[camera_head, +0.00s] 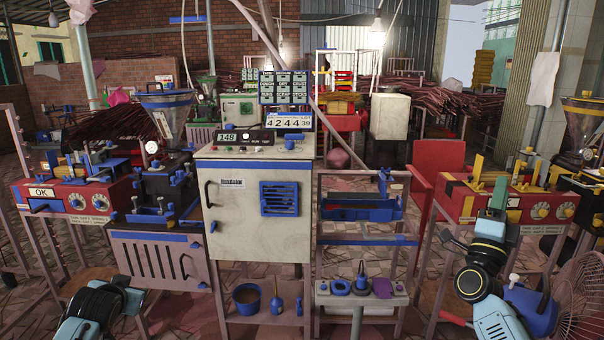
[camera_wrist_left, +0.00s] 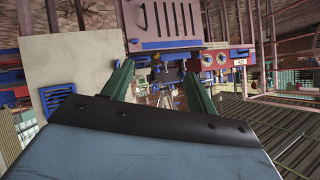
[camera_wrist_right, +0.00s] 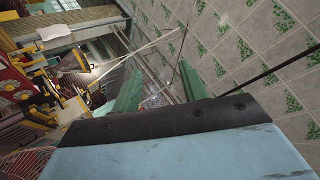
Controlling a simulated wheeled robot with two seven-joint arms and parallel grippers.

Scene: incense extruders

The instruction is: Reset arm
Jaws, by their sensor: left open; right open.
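My right gripper (camera_head: 497,198) rises at the right of the head view, in front of the red machine (camera_head: 454,203) with yellow levers. In the right wrist view its green fingers (camera_wrist_right: 160,88) stand apart with nothing between them. My left arm comes in at the lower left of the head view, and its fingers are hard to make out there. In the left wrist view the left gripper's green fingers (camera_wrist_left: 159,88) are spread and empty. They point towards machines some way off. I see no contact with anything in either wrist view.
A pale control cabinet (camera_head: 228,212) stands in the middle, with a small shelf (camera_head: 345,297) of tools to its right. Another red machine (camera_head: 98,198) stands at the left, near a grey slotted cabinet (camera_head: 150,258). A fan (camera_head: 583,295) stands at the lower right, close to my right arm.

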